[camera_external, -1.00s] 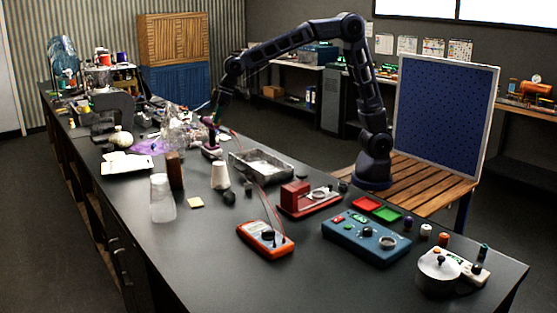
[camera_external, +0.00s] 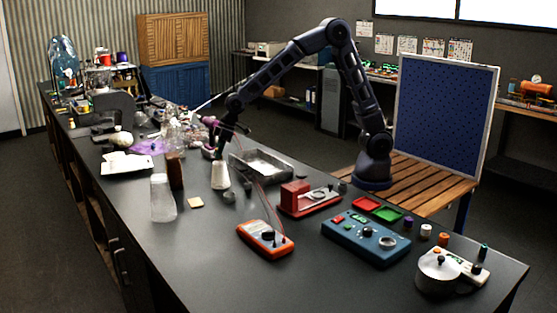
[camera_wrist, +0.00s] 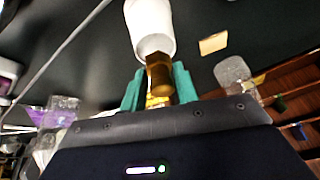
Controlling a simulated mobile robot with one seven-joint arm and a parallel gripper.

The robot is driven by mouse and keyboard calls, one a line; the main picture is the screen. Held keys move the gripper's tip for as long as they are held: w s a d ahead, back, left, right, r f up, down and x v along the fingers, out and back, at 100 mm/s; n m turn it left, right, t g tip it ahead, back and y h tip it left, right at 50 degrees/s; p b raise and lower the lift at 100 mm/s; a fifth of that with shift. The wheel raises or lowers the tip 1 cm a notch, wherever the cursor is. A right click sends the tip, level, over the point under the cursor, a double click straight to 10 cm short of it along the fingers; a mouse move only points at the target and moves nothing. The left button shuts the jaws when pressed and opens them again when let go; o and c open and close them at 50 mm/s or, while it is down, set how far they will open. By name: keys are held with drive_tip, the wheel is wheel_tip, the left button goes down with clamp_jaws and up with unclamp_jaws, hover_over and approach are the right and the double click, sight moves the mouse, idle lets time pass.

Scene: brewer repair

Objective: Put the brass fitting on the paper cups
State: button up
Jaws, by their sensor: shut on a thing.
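The paper cups (camera_external: 221,180) stand upside down as a white tapered stack on the dark bench. They also show as a white shape at the top of the wrist view (camera_wrist: 148,25). My gripper (camera_external: 219,157) is just above the cups in the external view. In the wrist view its teal fingers (camera_wrist: 158,88) are shut on the brass fitting (camera_wrist: 160,74), a short golden-brown cylinder. The fitting overlaps the near end of the cups in that view; I cannot tell whether they touch. In the external view the fitting is too small to make out.
A clear cup stack (camera_external: 162,200) and a brown block (camera_external: 175,170) stand left of the cups. A metal tray (camera_external: 262,165) lies to the right. An orange multimeter (camera_external: 265,240) with thin leads is in front. A tan square (camera_external: 196,203) lies beside the cups.

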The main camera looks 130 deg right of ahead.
drive_tip(key=shift+f, duration=0.7)
drive_tip(key=o, duration=1)
drive_tip(key=shift+f, duration=0.15)
drive_tip(key=v, duration=1.2)
drive_tip(key=s+a+r+n, duration=0.1)
drive_tip(key=s+a+r, duration=0.55)
drive_tip(key=a, duration=0.35)
drive_tip(key=s+a+n, duration=0.1)
drive_tip(key=s+a, duration=0.4)
drive_tip(key=s, duration=0.5)
drive_tip(key=s+a+f+n, duration=0.1)
drive_tip(key=s+a, duration=0.5)
drive_tip(key=s, duration=0.5)
drive_tip(key=s+a+n+y, duration=0.1)
drive_tip(key=s+a, duration=0.4)
drive_tip(key=s, duration=0.6)
drive_tip(key=shift+a+f+n, duration=0.15)
drive_tip(key=shift+a+n, duration=0.25)
